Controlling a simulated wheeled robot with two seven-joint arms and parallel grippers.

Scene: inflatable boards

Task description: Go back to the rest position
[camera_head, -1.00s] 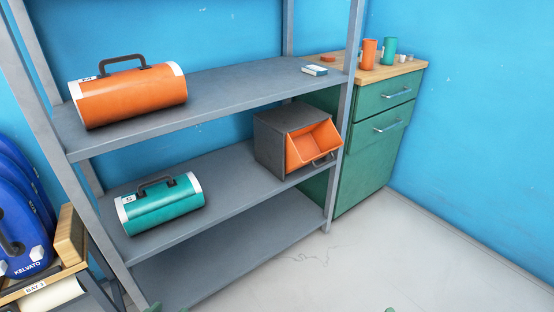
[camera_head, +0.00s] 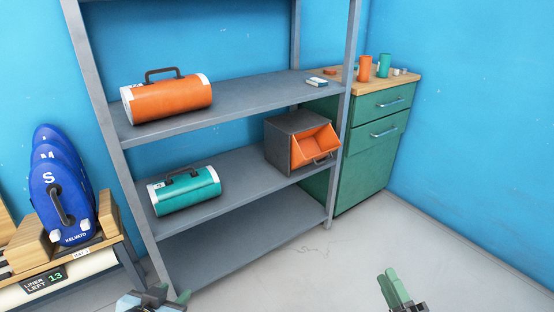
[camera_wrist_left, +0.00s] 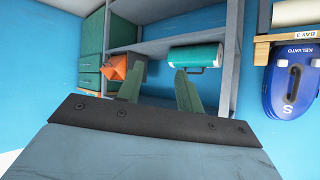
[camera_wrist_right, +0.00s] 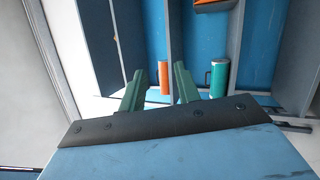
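My left gripper (camera_head: 158,298) shows at the bottom edge of the head view, in front of the grey shelf's lower part. In the left wrist view its green fingers (camera_wrist_left: 160,90) stand apart with nothing between them. My right gripper (camera_head: 398,287) is at the bottom right of the head view, over the pale floor. In the right wrist view its green fingers (camera_wrist_right: 160,85) are also apart and empty. Both grippers are clear of the shelf goods.
The grey shelf (camera_head: 250,225) holds an orange roll bag (camera_head: 170,102), a teal roll bag (camera_head: 190,192) and an orange-fronted bin (camera_head: 315,147). A rack with blue boards (camera_head: 62,195) stands left. A green cabinet (camera_head: 365,160) stands right. The floor (camera_head: 350,255) is open.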

